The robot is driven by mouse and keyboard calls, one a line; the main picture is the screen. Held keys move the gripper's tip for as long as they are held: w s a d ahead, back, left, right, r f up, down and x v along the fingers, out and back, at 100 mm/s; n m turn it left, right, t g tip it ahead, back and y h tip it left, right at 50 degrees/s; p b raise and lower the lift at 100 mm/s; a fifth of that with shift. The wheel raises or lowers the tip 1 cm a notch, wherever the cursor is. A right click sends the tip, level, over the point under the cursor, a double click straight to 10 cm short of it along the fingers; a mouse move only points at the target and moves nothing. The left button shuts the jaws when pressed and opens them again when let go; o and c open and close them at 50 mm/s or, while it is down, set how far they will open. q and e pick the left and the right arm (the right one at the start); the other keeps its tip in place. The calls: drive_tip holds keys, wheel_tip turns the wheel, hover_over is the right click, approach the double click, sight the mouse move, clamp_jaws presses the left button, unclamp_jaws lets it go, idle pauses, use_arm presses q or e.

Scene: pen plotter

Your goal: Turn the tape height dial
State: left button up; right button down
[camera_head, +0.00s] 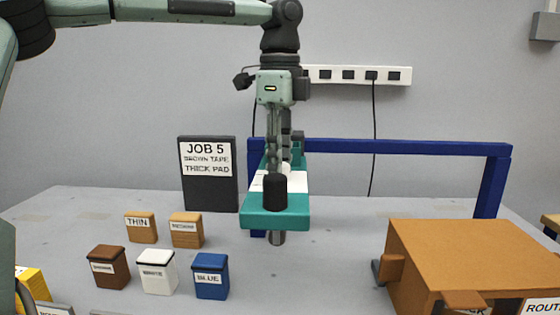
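A black cylindrical knob (275,191), which looks like the tape height dial, stands upright on the front of a teal head (262,222). White labels lie on top of the head behind the knob, and their text is too small to read. My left gripper (285,160) points straight down over the head, at or just behind the knob. Its fingers look close together from this angle; their gap and any contact with the knob or head cannot be made out. A grey metal stub (278,238) shows under the head. My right gripper is not in view.
A blue frame (420,147) spans behind the head. A dark sign (208,174) reads "JOB 5, BROWN TAPE, THICK PAD". Several labelled blocks, including a blue one (210,276), stand front left.

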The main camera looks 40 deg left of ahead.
use_arm(q)
drive_tip(key=shift+n, duration=1.7)
drive_tip(key=o, duration=1.2)
drive_tip(key=shift+c, duration=0.2)
wheel_tip(320, 180, up, 12)
